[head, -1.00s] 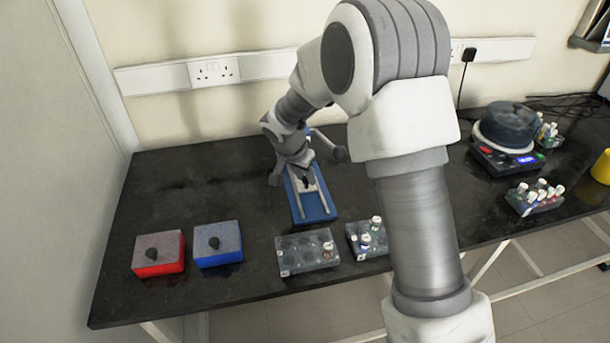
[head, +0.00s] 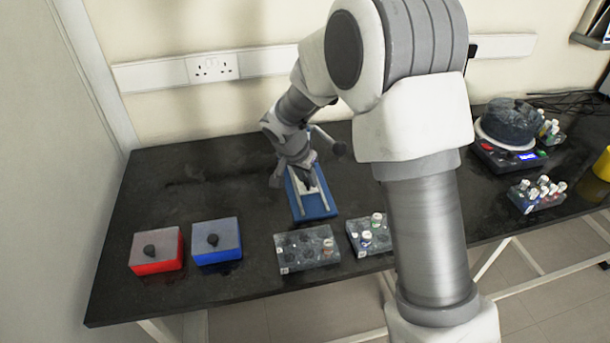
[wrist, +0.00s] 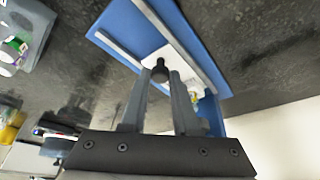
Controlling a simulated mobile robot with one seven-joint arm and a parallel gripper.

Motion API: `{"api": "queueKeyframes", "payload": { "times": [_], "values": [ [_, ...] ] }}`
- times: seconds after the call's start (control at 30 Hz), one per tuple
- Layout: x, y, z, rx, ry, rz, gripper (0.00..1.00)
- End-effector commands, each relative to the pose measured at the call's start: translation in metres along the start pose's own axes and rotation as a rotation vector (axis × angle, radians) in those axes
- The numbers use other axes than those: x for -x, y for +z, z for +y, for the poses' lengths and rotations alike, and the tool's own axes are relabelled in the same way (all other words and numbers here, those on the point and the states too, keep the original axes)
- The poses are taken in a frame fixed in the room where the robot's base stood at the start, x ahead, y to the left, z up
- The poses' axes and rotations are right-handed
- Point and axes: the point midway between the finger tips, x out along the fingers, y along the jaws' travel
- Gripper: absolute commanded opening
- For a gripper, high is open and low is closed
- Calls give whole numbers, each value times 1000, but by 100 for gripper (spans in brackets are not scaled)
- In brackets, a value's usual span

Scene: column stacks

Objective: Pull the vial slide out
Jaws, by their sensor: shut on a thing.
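The vial slide is a pale plate (wrist: 157,57) with a black knob (wrist: 160,72), set between two light rails on a blue base (wrist: 105,40). In the head view the blue base (head: 325,207) lies at the middle of the bench, with my gripper (head: 308,184) over its rails. In the wrist view my gripper (wrist: 161,76) has its fingers on both sides of the knob, shut on it. A small white and yellowish thing, perhaps a vial, shows beside the right finger. The far part of the slide is hidden by my gripper.
A vial rack (head: 307,250) and a second rack (head: 370,235) stand just in front of the base. A round-topped device (head: 505,135) stands at right. The bench's left back is clear.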

Motion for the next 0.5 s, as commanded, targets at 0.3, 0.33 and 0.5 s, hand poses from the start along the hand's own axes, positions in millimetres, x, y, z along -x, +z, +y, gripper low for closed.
{"api": "queueKeyframes", "payload": {
  "times": [0.3,0.33,0.5],
  "values": [
    [12,34,34,0,-6,4,0],
    [13,37,37,0,-6,3,0],
    [18,45,47,0,-6,2,0]
  ]
}}
